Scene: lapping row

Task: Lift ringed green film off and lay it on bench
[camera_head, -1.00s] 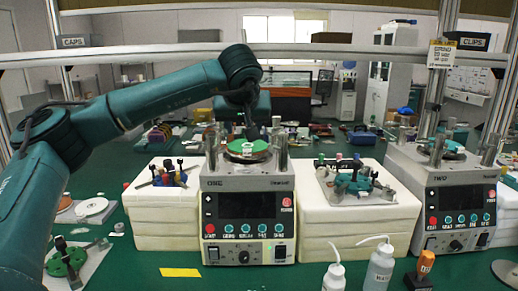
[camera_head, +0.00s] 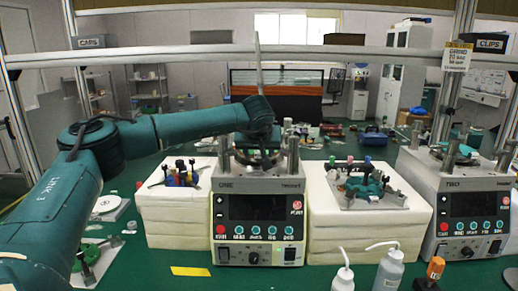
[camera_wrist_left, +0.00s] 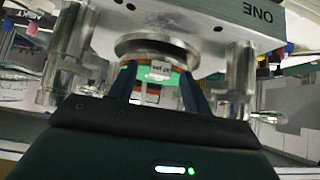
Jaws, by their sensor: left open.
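The green film (camera_wrist_left: 129,76) lies on a round metal plate of the middle machine (camera_head: 258,215). In the left wrist view, a small pale block, perhaps the ring, shows on the film (camera_wrist_left: 160,71). My left gripper (camera_wrist_left: 157,80) is open, with its two dark fingers on either side of that block, close to the film; I cannot tell whether they touch it. In the head view, my left gripper (camera_head: 262,154) is low over the plate among the metal posts and hides the film. My right gripper is not in view.
White foam blocks (camera_head: 180,222) (camera_head: 368,232) flank the machine, with tools on top. A second machine (camera_head: 466,205) stands at right. The green bench (camera_head: 215,258) has free room around a yellow strip (camera_head: 191,271).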

